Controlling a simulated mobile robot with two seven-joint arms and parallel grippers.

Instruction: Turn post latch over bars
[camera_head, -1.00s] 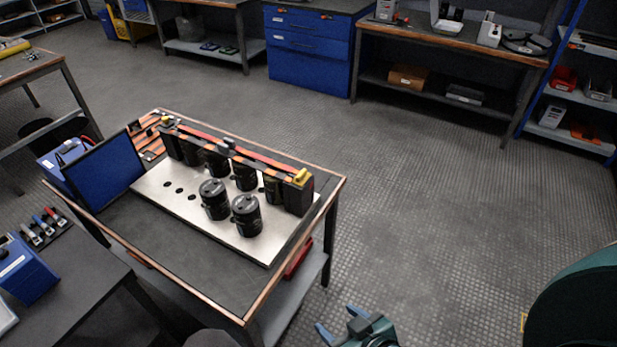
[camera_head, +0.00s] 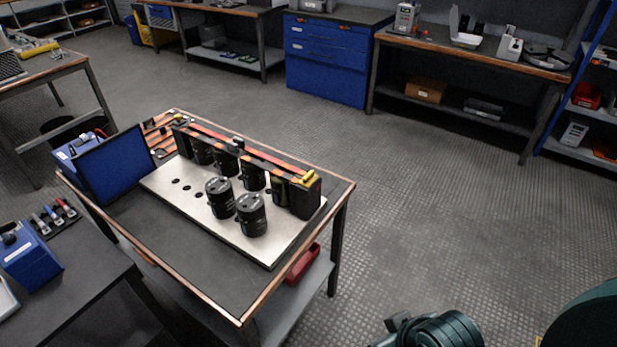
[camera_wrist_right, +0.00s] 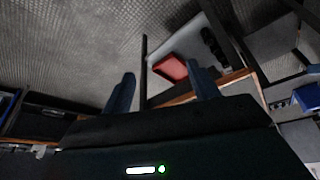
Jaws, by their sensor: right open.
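The capacitor bank stands on a metal plate (camera_head: 168,186) on the copper-edged table (camera_head: 195,268). Long red-orange bars (camera_head: 265,155) run across the top between black end blocks (camera_head: 297,197). A yellow piece (camera_head: 309,177) sits at the right end of the bars, another yellow piece (camera_head: 178,117) at the left end. A small dark post piece (camera_head: 238,142) stands at mid-bar; its latch angle is too small to tell. My right gripper's fingers show in the right wrist view (camera_wrist_right: 162,88), open and empty, well away from the bars. My left gripper is out of view.
Black capacitors (camera_head: 252,215) stand in front of and below the bars. A blue panel (camera_head: 112,165) stands at the table's left. A red bin (camera_head: 303,263) sits on the lower shelf. A second dark table (camera_head: 85,290) is at lower left. Floor right of the table is free.

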